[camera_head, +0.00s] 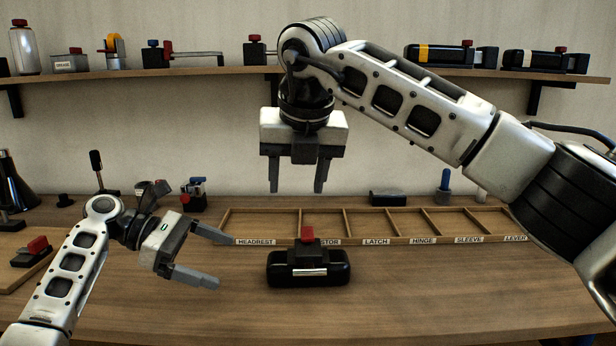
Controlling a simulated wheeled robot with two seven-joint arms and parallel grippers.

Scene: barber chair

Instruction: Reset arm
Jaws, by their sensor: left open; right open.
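My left gripper (205,258) is low at the left, just above the wooden bench. Its two fingers are apart with nothing between them, and they point right. My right gripper (297,188) hangs in the upper middle with its fingers pointing down, apart and empty. My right arm reaches in from the right edge. A black padded block with a red-topped clamp (308,268) sits on the bench below my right gripper and to the right of my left gripper. It stands in front of the labelled tray and hides part of one label.
The wooden tray (407,240) has several compartments, labelled HEADREST, LATCH, HINGE, SLEEVE and LEVER among others. Small parts stand behind it and at the left. A wall shelf (205,72) holds tools and cans. The front right of the bench (440,295) is clear.

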